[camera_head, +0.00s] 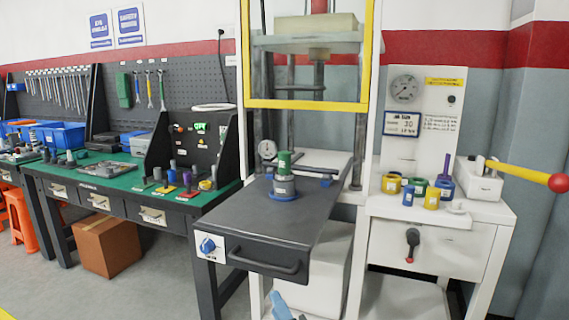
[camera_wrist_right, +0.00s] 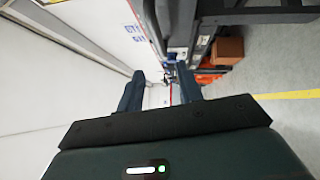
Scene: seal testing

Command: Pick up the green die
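A green cylinder (camera_head: 284,163) stands upright on top of a grey cylindrical piece (camera_head: 284,186) with a blue round base, on the dark press table. A short green ring-like piece (camera_head: 419,187) sits among yellow, blue and purple pieces on the white cabinet at right. I cannot tell which green piece is the die. My right gripper (camera_wrist_right: 163,82) is open, its two dark blue fingers apart with nothing between them. In the head view only a light blue part of it (camera_head: 281,306) shows at the bottom edge, below and in front of the press table. My left gripper is not in view.
The press frame (camera_head: 247,60) with yellow edging rises behind the dark table (camera_head: 268,225). A yellow lever with a red knob (camera_head: 558,183) sticks out at right. A green-topped workbench (camera_head: 125,180) with small parts stands at left, a cardboard box (camera_head: 108,246) beneath it.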

